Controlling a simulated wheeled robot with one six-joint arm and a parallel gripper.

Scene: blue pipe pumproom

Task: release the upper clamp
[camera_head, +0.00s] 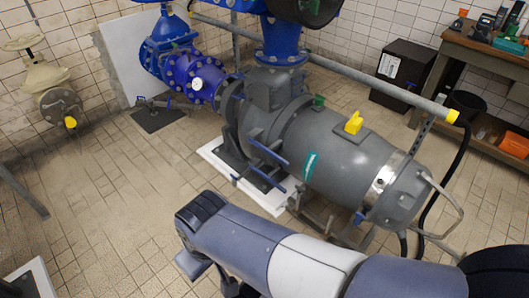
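A large grey pump (335,150) lies on its side in the middle of the head view. Two blue bar handles stick out from its near left side: an upper one (268,152) and a lower one (267,179). The upper one slants down to the right and may be the upper clamp; I cannot tell whether it is fastened. My arm comes in from the lower right, in front of the pump, and bends at the lower middle. No fingertips of my gripper can be made out. Nothing of my arm visibly touches the blue handles.
The pump stands on a white plinth (277,205). Blue pipework (190,75) joins it at the back left, and a long grey rail (375,85) runs behind it. A wooden workbench (485,50) stands at the right. The tiled floor at the left (110,210) is clear.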

